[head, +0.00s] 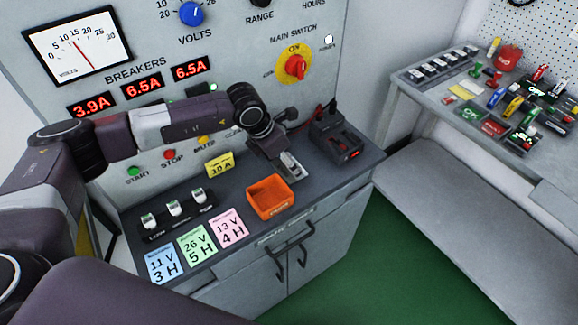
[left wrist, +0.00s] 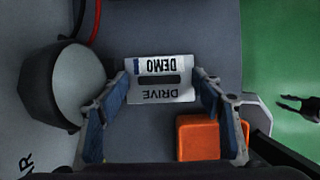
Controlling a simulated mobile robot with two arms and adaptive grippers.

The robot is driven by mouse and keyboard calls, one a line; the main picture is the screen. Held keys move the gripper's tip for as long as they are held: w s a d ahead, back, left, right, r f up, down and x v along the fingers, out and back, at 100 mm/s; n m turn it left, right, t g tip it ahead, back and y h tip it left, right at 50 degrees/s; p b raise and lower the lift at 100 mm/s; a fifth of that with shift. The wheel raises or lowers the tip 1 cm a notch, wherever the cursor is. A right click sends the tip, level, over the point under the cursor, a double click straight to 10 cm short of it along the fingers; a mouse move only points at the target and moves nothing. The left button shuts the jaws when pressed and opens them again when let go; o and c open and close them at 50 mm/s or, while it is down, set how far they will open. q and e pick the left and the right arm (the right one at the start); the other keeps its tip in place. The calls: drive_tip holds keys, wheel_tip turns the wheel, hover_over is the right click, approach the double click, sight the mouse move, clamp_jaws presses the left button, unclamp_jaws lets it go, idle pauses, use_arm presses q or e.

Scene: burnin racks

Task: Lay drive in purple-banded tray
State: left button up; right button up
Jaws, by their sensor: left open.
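The drive (left wrist: 160,92), a light grey block labelled DRIVE and DEMO, lies on the dark grey bench top in the left wrist view. In the head view it shows as a small pale piece (head: 292,166) under my left gripper (head: 284,160). In the left wrist view my left gripper (left wrist: 160,80) is open, its blue-padded fingers on either side of the drive. I cannot tell whether the pads touch it. No purple-banded tray can be made out.
An orange bin (head: 270,197) stands just in front of the left gripper, also showing in the left wrist view (left wrist: 198,138). A dark charger-like box (head: 335,135) with a red cable is to the right. Breaker switches (head: 173,208) and colored cards (head: 195,243) lie left. A side bench (head: 480,95) holds several parts.

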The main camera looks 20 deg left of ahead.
use_arm(q)
drive_tip(key=shift+c, duration=0.7)
drive_tip(key=shift+w+f, duration=0.1)
drive_tip(key=c, duration=1.1)
